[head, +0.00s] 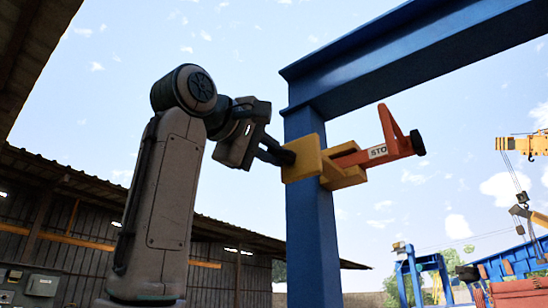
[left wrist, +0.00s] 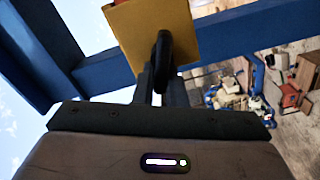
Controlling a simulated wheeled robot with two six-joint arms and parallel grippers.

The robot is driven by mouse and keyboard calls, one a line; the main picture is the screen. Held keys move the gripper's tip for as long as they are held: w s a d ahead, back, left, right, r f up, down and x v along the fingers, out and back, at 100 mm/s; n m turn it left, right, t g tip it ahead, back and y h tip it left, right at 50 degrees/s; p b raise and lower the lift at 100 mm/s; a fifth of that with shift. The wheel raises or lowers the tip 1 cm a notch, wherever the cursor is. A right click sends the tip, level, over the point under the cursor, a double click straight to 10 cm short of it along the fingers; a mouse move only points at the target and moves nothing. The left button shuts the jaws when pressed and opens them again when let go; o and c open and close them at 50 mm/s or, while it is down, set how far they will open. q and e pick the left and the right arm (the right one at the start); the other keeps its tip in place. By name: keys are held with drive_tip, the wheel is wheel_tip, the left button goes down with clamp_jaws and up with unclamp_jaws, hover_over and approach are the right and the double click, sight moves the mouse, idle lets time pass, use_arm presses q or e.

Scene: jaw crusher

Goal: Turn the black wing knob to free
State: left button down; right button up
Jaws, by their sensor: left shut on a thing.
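The black wing knob (left wrist: 163,55) sits on the face of a yellow block in the left wrist view. In the head view the yellow block (head: 302,159) is on a blue post, and the knob is mostly hidden by my gripper. My left gripper (head: 285,156) reaches in from the left and is shut on the knob. In the left wrist view its fingers (left wrist: 160,82) stand on both sides of the knob. An orange arm marked "STO" (head: 378,151) extends right from the yellow block. My right gripper is not in view.
The blue post (head: 312,235) carries a blue beam (head: 400,65) running to the upper right. A shed wall (head: 60,230) stands at the left. A yellow crane (head: 522,144) and blue frames are far off at the right. Open air surrounds my left arm.

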use_arm(q)
drive_tip(key=shift+f+n+b, duration=0.3)
drive_tip(key=shift+n+b, duration=0.3)
drive_tip(key=shift+n, duration=0.6)
drive_tip(key=shift+f+n+b, duration=0.1)
drive_tip(key=shift+n+b, duration=0.25)
drive_tip(key=shift+n, duration=0.45)
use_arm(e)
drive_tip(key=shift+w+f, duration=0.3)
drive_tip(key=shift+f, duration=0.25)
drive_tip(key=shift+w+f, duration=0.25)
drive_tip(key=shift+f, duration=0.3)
use_arm(q)
drive_tip(key=shift+n, duration=0.4)
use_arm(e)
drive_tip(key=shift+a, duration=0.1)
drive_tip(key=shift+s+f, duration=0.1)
use_arm(q)
drive_tip(key=c, duration=1.5)
unclamp_jaws()
drive_tip(key=shift+a, duration=0.1)
drive_tip(key=shift+a, duration=0.1)
